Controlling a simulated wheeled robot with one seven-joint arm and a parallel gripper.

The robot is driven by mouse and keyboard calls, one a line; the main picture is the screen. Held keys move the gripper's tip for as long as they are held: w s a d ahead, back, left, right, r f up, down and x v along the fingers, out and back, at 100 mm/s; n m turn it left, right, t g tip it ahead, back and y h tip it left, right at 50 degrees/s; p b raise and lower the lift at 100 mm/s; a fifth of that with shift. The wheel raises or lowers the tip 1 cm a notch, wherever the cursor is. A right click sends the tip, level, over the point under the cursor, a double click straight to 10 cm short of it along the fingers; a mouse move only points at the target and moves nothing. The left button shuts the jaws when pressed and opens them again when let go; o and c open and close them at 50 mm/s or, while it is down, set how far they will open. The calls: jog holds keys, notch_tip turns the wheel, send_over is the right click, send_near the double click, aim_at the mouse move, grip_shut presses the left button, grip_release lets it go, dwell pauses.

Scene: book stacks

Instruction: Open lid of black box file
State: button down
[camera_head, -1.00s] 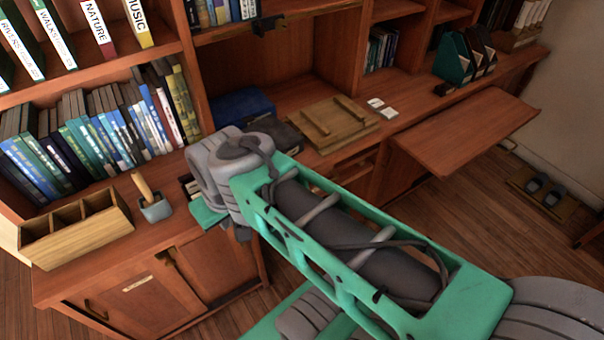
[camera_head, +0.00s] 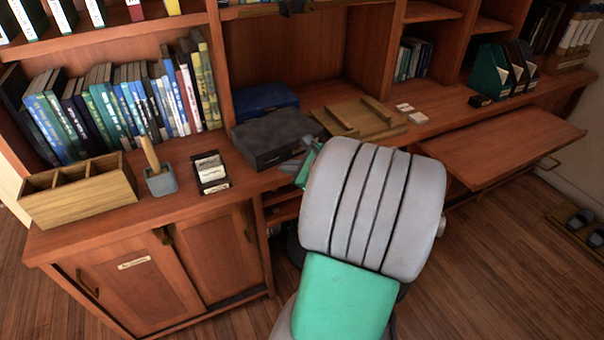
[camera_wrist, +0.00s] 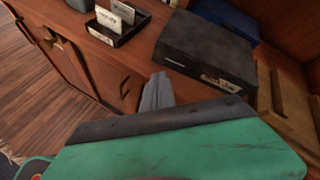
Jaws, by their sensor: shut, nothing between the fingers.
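The black box file (camera_head: 274,137) lies flat on the wooden counter, its lid down. In the wrist view the black box file (camera_wrist: 207,50) is at upper centre, with a pale label on its front face. My gripper (camera_wrist: 157,90) is shut and empty, its grey fingers just in front of and below the box's front left part. In the head view my gripper (camera_head: 294,166) shows only partly beside the box's front right edge, with my arm hiding the rest. I cannot tell whether the fingers touch the box.
A blue box (camera_head: 264,99) sits right behind the black one. A wooden board with bars (camera_head: 358,118) lies to its right, and a card tray (camera_head: 210,172) to its left. A pen pot (camera_head: 160,181) and wooden organizer (camera_head: 80,192) stand farther left. A pull-out shelf (camera_head: 505,143) juts out at right.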

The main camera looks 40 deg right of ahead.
jog(key=s+d+m+t+h+b, duration=0.15)
jog(key=s+d+m, duration=0.25)
jog(key=d+m, duration=0.45)
jog(key=shift+n+t+h, duration=0.35)
jog(key=shift+t, duration=0.1)
jog(key=x, duration=0.7)
jog(key=b+x, duration=0.1)
jog(key=x, duration=0.2)
jog(key=shift+f, duration=0.35)
jog(key=shift+r, duration=0.15)
